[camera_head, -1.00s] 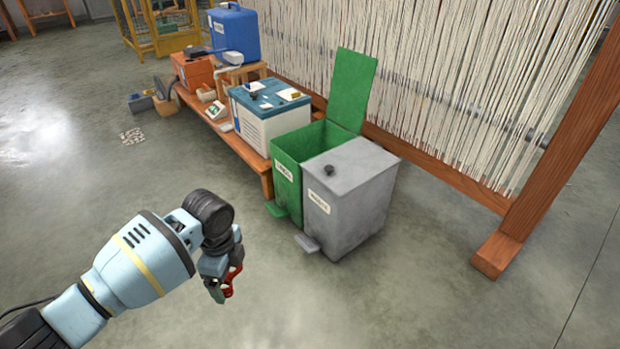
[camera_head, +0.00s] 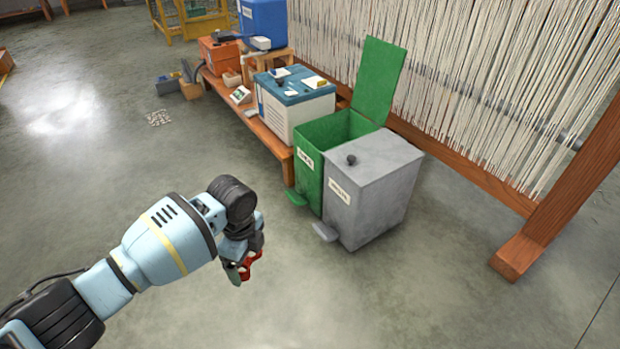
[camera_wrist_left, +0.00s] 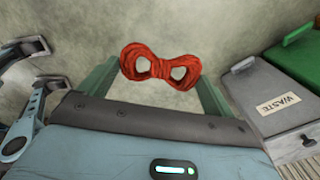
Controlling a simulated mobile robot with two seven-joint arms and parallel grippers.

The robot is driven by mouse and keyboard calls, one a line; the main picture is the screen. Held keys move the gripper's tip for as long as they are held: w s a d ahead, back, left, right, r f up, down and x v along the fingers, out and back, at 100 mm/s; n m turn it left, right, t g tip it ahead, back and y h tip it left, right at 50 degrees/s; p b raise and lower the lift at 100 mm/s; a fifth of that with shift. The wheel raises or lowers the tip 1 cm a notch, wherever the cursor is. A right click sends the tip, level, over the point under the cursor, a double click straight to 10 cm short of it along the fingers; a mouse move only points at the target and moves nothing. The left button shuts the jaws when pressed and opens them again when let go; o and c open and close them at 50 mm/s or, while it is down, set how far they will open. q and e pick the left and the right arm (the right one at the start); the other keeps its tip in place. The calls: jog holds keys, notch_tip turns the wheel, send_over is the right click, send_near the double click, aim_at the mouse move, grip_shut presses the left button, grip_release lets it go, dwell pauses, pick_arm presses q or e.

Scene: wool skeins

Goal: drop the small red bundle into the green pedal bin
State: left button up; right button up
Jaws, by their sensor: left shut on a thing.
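My left gripper (camera_head: 243,270) is shut on the small red bundle (camera_head: 254,262) and holds it above the bare floor, left of and in front of the bins. In the left wrist view the red bundle (camera_wrist_left: 160,66) is a figure-eight skein tied in its middle, between the two green fingers. The green pedal bin (camera_head: 309,176) stands in the head view with its lid (camera_head: 380,80) raised and its top open. Its inside is mostly hidden. In the left wrist view part of the green bin (camera_wrist_left: 297,58) shows at the upper right.
A grey bin (camera_head: 370,200) with its lid closed and a dark knob stands against the green bin's right side. A low wooden bench (camera_head: 268,135) with a blue-lidded box (camera_head: 296,105) stands behind. A loom (camera_head: 430,85) is at the back right. The front floor is clear.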

pick_arm(q)
jog(key=r+n, duration=0.1)
jog(key=r, duration=0.1)
jog(key=r+n, duration=0.4)
jog(key=r, duration=0.1)
jog(key=shift+s+a, duration=0.1)
jog(key=shift+s, duration=0.3)
jog(key=s+a+r+n, duration=0.1)
jog(key=s+r+n, duration=0.6)
jog(key=s+n, duration=0.1)
jog(key=s+a+r+n, duration=0.2)
jog(key=s+r+n, duration=0.4)
jog(key=s+n, duration=0.2)
jog(key=shift+s+a+r, duration=0.25)
jog(key=shift+s+r, duration=0.1)
jog(key=shift+s, duration=0.25)
